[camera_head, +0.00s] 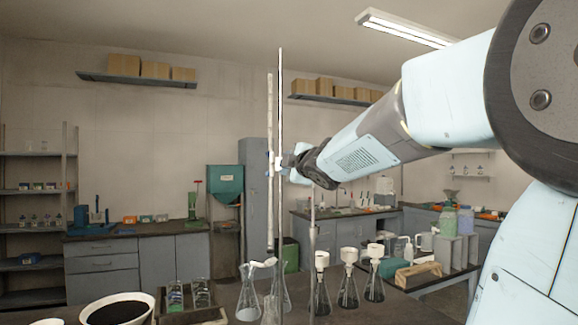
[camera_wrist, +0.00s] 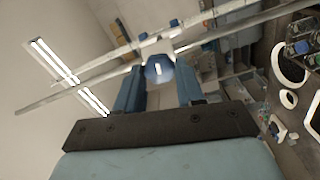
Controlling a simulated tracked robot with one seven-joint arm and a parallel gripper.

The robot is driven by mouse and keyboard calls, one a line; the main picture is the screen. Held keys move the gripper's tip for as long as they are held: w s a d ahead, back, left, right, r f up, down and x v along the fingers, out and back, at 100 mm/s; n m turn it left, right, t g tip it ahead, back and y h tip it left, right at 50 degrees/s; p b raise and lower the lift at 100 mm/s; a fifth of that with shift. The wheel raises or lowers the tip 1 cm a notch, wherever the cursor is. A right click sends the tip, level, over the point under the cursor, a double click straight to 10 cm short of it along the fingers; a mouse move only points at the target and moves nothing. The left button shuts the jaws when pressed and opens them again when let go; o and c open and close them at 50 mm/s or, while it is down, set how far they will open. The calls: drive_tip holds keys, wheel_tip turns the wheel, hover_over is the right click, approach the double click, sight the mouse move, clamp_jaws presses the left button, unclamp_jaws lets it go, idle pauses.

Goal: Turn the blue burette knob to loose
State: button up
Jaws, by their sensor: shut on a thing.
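The blue burette knob (camera_wrist: 157,73), round with a white mark on its face, sits on a white clamp (camera_wrist: 157,46) in the wrist view. The two blue fingers of my gripper (camera_wrist: 160,80) stand on either side of the knob and are shut on it. In the head view my gripper (camera_head: 290,161) reaches in from the right to the white clamp on the upright stand rod (camera_head: 280,105). The thin burette (camera_head: 270,120) stands just left of the rod. The knob itself is mostly hidden there by my gripper.
Below the rod, several flasks (camera_head: 347,294) with white funnels and clear conical flasks (camera_head: 249,300) stand on the dark bench. A white bowl of dark material (camera_head: 117,309) is at front left. Air around the rod's upper part is clear.

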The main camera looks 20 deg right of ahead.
drive_tip(key=shift+a+f+n, duration=0.15)
drive_tip(key=shift+f+n, duration=0.1)
drive_tip(key=shift+n, duration=0.95)
drive_tip(key=o, duration=1)
drive_tip(key=shift+r, duration=0.1)
drive_tip(key=s, duration=1.3)
drive_tip(key=shift+s, duration=0.4)
